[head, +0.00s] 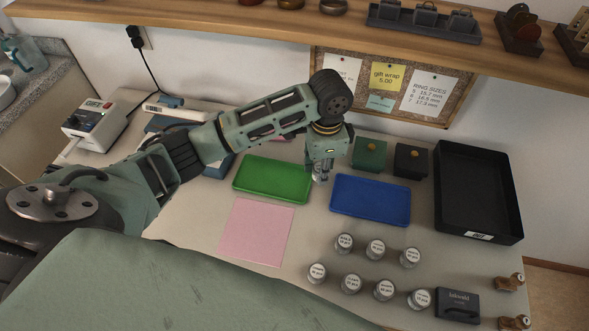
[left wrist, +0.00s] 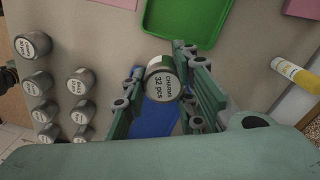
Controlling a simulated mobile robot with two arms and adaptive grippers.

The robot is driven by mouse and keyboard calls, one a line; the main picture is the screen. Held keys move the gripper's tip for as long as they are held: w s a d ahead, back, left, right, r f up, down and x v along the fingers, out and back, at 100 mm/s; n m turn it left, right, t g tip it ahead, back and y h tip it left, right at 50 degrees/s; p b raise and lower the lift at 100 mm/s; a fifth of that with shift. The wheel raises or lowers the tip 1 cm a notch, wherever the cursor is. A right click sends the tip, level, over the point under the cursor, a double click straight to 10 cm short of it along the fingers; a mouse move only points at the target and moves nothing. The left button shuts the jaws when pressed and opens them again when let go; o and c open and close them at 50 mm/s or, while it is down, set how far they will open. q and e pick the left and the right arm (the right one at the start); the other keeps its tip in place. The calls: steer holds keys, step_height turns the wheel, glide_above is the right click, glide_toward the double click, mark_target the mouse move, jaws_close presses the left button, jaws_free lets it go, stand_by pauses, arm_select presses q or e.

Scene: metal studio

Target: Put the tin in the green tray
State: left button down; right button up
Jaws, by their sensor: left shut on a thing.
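My left gripper (head: 321,172) hangs over the table between the green tray and the blue tray. It is shut on a small round tin. In the left wrist view the tin (left wrist: 164,82) shows a white lid label reading "CHARMS 32 pcs" between the two fingers (left wrist: 163,90). The green tray (head: 271,180) lies flat and empty, just left of the gripper; it also shows at the top of the left wrist view (left wrist: 188,22). The blue tray (head: 370,201) lies to the right, and is partly behind the gripper in the left wrist view. My right gripper is not in view.
Several similar labelled tins (head: 375,249) stand at the front right beside a dark box (head: 458,305). A pink sheet (head: 256,232) lies in front of the green tray. Green and black small boxes (head: 369,154) and a large black tray (head: 478,192) stand at the right back.

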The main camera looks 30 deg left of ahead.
arm_select(q)
glide_above(296, 185)
steer(key=d, duration=0.1)
step_height(296, 185, down, 3)
steer(key=shift+f+p, duration=0.1)
steer(key=shift+p, duration=0.35)
steer(key=shift+a+f, duration=0.4)
steer(key=shift+a, duration=0.1)
step_height(296, 185, down, 3)
steer(key=shift+f+p, duration=0.1)
steer(key=shift+p, duration=0.35)
steer(key=shift+f, duration=0.35)
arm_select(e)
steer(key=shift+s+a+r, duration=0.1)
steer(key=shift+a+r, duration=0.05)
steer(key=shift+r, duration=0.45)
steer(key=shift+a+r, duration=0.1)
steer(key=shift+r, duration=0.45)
arm_select(q)
steer(key=shift+f, duration=0.15)
steer(key=c, duration=1.4)
jaws_free()
